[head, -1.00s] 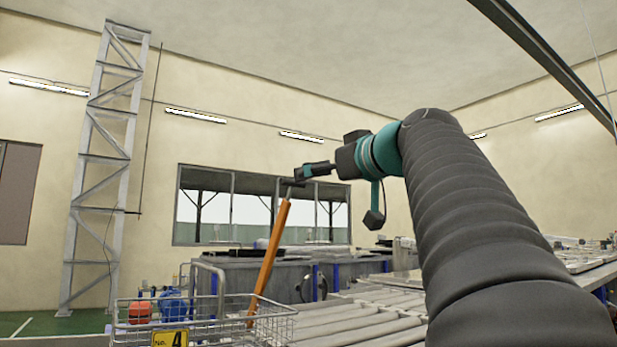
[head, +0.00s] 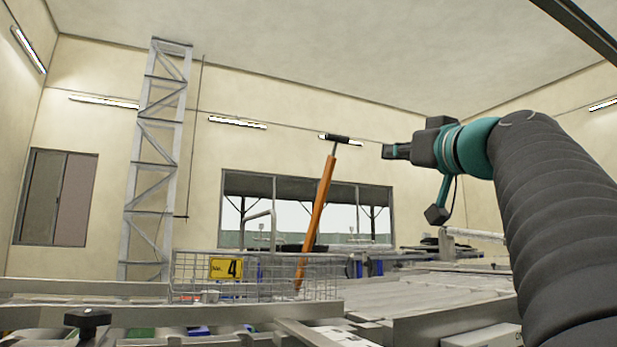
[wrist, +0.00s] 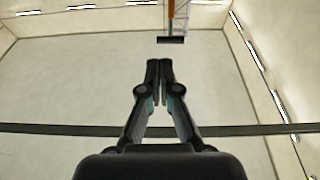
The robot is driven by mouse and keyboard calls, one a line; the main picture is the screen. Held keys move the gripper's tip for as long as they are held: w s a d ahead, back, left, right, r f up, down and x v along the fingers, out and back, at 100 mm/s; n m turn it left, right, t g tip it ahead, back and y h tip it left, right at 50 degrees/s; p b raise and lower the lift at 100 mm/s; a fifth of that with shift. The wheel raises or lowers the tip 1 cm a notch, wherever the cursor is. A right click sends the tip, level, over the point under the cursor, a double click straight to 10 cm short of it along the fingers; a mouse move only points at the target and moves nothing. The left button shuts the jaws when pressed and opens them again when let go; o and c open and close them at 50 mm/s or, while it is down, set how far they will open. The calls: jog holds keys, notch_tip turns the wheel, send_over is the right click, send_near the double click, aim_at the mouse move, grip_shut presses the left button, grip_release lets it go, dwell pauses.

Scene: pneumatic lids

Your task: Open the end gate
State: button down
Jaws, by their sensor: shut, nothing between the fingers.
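An orange lever (head: 318,210) with a black T-shaped grip (head: 338,138) stands tilted, its top leaning right, in the head view. Its lower end shows behind the wire mesh of a basket. My gripper (head: 388,151) is to the right of the grip, with a visible gap between them. In the wrist view my gripper (wrist: 159,68) has its fingers together and empty. The black grip (wrist: 170,40) lies just beyond the fingertips there, with the orange shaft (wrist: 171,14) behind it. I cannot tell which part is the end gate itself.
A wire basket (head: 185,276) with a yellow number 4 sign (head: 226,268) is at the lower left. Roller conveyor (head: 400,291) runs behind and to the right. A black knob (head: 88,318) is at the near left. The air around the grip looks clear.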

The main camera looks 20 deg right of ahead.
aim_at(347, 140)
jog(key=shift+t, duration=0.5)
jog(key=p+x, duration=0.2)
jog(key=x, duration=0.2)
jog(key=r+p+x, duration=0.1)
jog(key=p+x, duration=0.1)
jog(key=x, duration=0.2)
jog(key=p+x, duration=0.2)
jog(key=x, duration=0.2)
jog(key=shift+r, duration=0.5)
jog(key=shift+x, duration=0.8)
jog(key=shift+f, duration=0.15)
jog(key=p+x, duration=0.2)
jog(key=r+p+x, duration=0.1)
jog(key=x, duration=0.2)
jog(key=shift+s+r+p, duration=0.1)
jog(key=shift+p, duration=0.3)
